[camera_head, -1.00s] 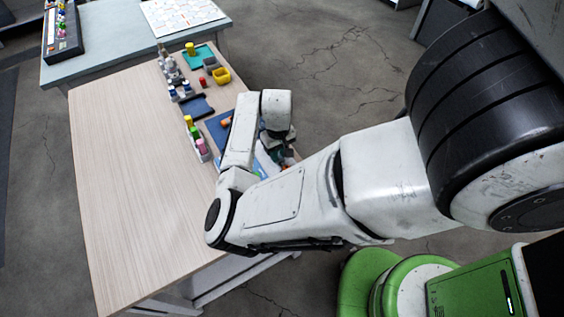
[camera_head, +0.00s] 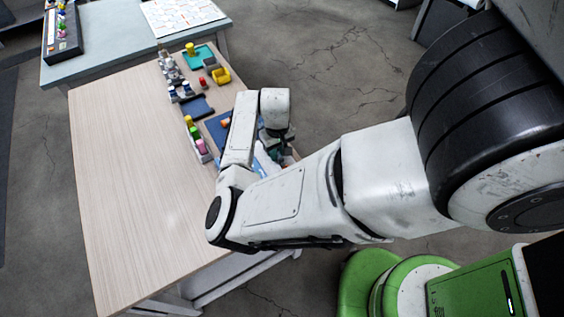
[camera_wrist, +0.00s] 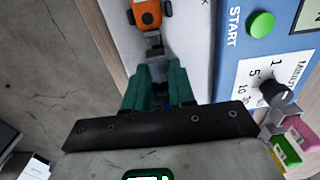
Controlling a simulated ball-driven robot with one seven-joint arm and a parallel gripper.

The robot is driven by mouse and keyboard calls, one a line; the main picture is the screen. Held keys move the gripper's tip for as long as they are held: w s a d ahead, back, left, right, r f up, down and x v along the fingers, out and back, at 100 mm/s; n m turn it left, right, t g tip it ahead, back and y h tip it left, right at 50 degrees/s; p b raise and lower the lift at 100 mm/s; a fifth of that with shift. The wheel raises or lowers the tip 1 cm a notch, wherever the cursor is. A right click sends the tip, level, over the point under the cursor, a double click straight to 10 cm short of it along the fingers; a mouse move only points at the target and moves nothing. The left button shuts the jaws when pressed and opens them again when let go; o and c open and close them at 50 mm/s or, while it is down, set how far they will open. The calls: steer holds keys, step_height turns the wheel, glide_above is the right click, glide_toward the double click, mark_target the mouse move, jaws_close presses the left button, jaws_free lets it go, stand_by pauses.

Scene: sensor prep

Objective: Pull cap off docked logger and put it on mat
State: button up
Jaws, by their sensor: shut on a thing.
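In the wrist view, my gripper (camera_wrist: 161,66) has its two green fingers close together. In the head view, my arm hides most of the gripper. A dark blue mat or tray (camera_head: 198,106) lies beyond it, and a teal mat (camera_head: 205,55) farther back; I cannot tell which is meant.
A blue panel (camera_wrist: 229,62) with a green START button (camera_wrist: 261,25) and a black dial (camera_wrist: 274,92) stands to the right of the fingers. Colored vials (camera_head: 196,138) stand nearby. A yellow bin (camera_head: 221,76) is farther back. The table's left side (camera_head: 130,180) is clear.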

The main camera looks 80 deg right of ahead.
mark_target(278, 154)
steer(key=shift+r+p, duration=2.7)
steer(key=shift+r, duration=0.05)
